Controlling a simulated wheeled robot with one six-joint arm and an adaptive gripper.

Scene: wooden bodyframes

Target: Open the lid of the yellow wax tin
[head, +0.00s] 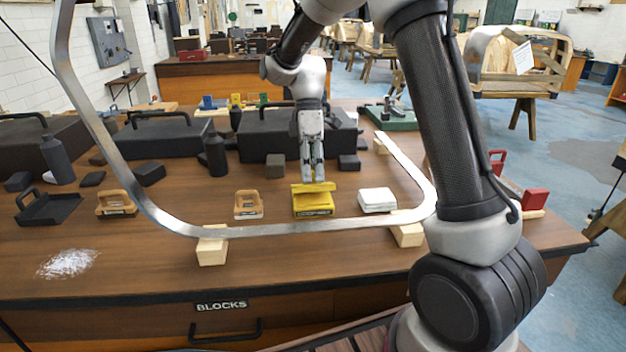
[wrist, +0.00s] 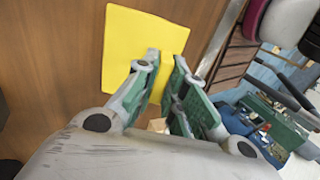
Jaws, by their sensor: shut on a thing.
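The yellow wax tin (head: 313,210) sits on the wooden bench, inside the curved metal strip. Its flat yellow lid (head: 313,188) shows just above the tin body and looks raised at the near side; whether it still touches the tin at the back, I cannot tell. My gripper (head: 313,178) points down from above, its fingers at the lid. In the wrist view the lid is a yellow square (wrist: 135,50), and my gripper (wrist: 165,62) is shut on its edge. The inside of the tin is hidden.
A tan-handled block (head: 248,205) stands left of the tin and a white box (head: 377,200) to the right. The metal strip (head: 290,228) curves in front on wooden blocks (head: 212,248). Black cases (head: 165,145) stand behind. The front bench edge is mostly clear.

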